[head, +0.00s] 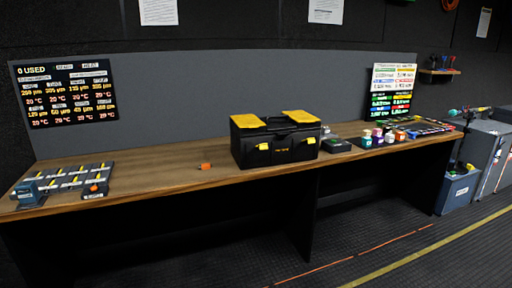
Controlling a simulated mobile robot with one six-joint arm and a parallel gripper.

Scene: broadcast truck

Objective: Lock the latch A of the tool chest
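The tool chest (276,148) is black with yellow panels on its lid and a dark top handle. It stands upright on the wooden workbench, near the middle of the head view, with its lid down. Two yellow latches show on its front: a left one (263,147) and a right one (311,141). I cannot tell which is latch A, and they are too small to tell whether each is locked. My gripper is not in view.
A small orange object (206,166) lies on the workbench (165,180) left of the chest. A tray of labelled parts (66,181) is at the far left. Dark boxes and colourful jars (377,137) stand right of the chest. The floor (400,265) in front is clear.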

